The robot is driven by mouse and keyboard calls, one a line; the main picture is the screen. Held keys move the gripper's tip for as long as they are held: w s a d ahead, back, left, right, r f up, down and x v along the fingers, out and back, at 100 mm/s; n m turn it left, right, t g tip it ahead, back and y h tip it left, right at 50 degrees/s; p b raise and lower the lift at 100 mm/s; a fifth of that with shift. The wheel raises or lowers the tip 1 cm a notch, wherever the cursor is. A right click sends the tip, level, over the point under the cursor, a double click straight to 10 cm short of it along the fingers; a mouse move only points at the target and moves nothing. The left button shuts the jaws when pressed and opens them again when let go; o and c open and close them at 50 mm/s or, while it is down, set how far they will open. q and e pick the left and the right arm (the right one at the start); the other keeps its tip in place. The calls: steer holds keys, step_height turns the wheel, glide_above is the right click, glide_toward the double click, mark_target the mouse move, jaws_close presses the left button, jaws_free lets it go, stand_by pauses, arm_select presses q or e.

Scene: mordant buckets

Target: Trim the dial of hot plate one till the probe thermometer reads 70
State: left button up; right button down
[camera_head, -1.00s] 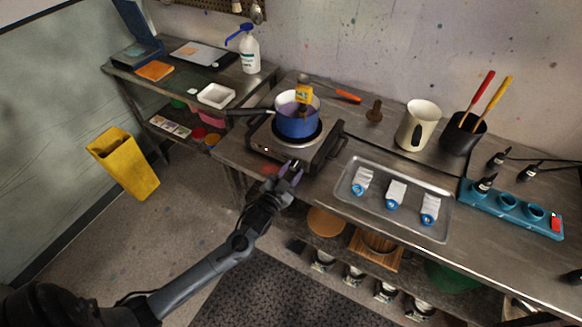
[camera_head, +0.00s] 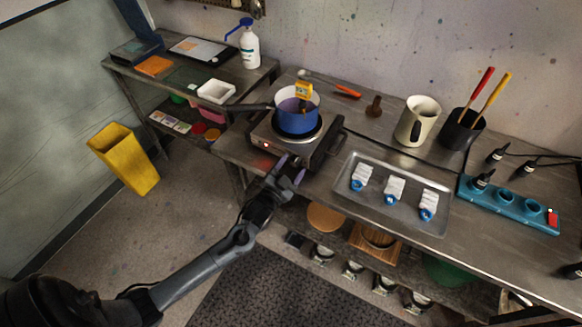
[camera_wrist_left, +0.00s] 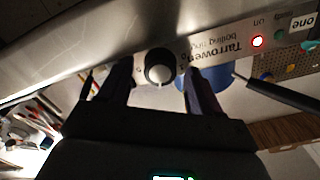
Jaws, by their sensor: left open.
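Hot plate one (camera_head: 262,138) stands on the steel bench with a blue pot (camera_head: 297,122) on it. Its front panel shows upside down in the left wrist view, with the label "one" (camera_wrist_left: 303,21) and a lit red lamp (camera_wrist_left: 258,41). The black-and-silver dial (camera_wrist_left: 160,67) shows there between the fingers. The yellow probe thermometer (camera_head: 303,91) stands in the pot; its reading is too small to make out. My left gripper (camera_head: 292,168) is open in front of the plate's front panel, fingers either side of the dial; contact cannot be told. My right gripper is not in view.
A metal tray (camera_head: 350,210) with several small white-and-blue items lies right of the plate. A cream jug (camera_head: 418,121), a black pot of tools (camera_head: 461,130) and a teal rack (camera_head: 508,208) stand further right.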

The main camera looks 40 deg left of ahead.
arm_select(q)
steer(key=v, duration=1)
steer(key=shift+s+p, duration=0.4)
steer(key=shift+p, duration=0.05)
steer(key=s+d+f+n+g+h, duration=0.1)
steer(key=s+d+g+h, duration=0.3)
steer(key=s+d+g, duration=0.75)
steer(key=s+g, duration=0.3)
steer(key=s, duration=0.5)
step_height(320, 180, up, 28)
steer(key=p, duration=2.9)
steer(key=shift+w+d+n+p, duration=0.25)
steer(key=shift+w+n+p, duration=0.05)
steer(key=shift+w+p, duration=0.1)
